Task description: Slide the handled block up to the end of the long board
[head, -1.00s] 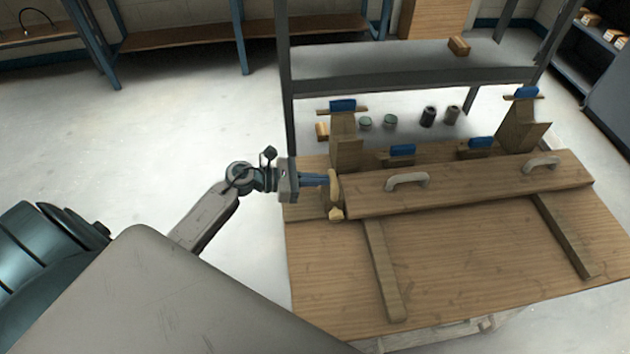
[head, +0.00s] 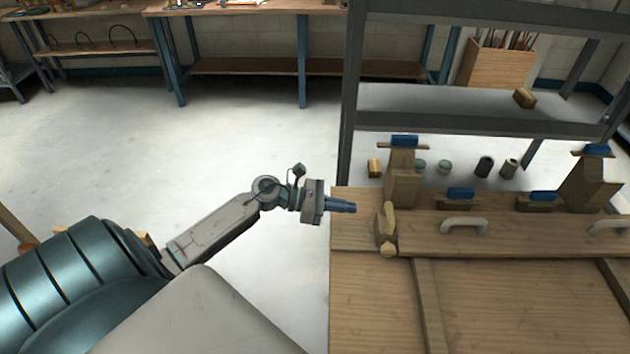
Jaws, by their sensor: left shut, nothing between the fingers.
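The handled block (head: 386,222) is a small wooden piece with a pale upright grip and a rounded knob at its front. It stands on the bench at the left end of the long board (head: 530,238), and seems to be against that end; any thin gap is too small to tell. The long board has grey handles and runs out of the picture at the right. My left gripper (head: 353,206) is shut and empty, with its blue fingers pointing right at the block and a short gap between them. My right gripper is not in view.
The wooden bench top (head: 360,290) has a cross batten (head: 430,300) in front of the board. Behind the board stand wooden posts with blue pads (head: 404,142) and small blue-topped blocks (head: 460,195). A grey metal frame (head: 352,90) rises behind. Open floor lies left of the bench.

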